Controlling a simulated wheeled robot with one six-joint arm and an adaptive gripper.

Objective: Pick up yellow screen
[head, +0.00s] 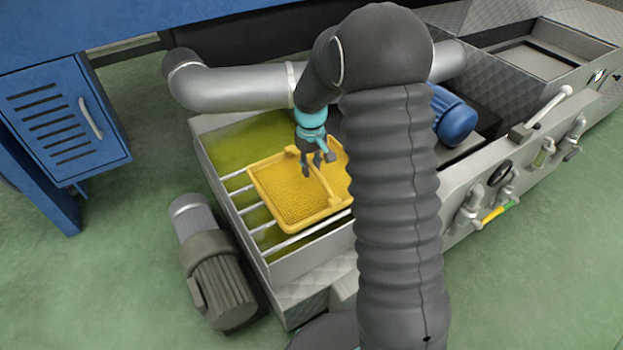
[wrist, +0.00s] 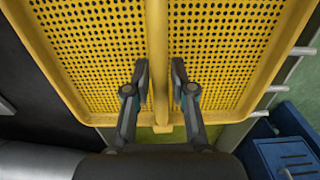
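The yellow screen (head: 285,190) is a perforated tray with a raised rim and a bar across its middle. In the head view it lies over metal rods on the open vat. In the wrist view the screen (wrist: 100,45) fills most of the picture, with its bar (wrist: 157,35) running up the centre. My gripper (head: 317,160) is over the bar in the head view. In the wrist view its open fingers (wrist: 159,75) stand on either side of the bar, with a narrow gap visible at the right. I cannot tell how far down they reach.
The vat (head: 225,155) holds yellow-green liquid below the rods. A grey motor (head: 215,265) stands at its front left. A blue motor (head: 452,118) and a lever (head: 550,105) are to the right. A blue cabinet (head: 65,120) stands left, with clear green floor between.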

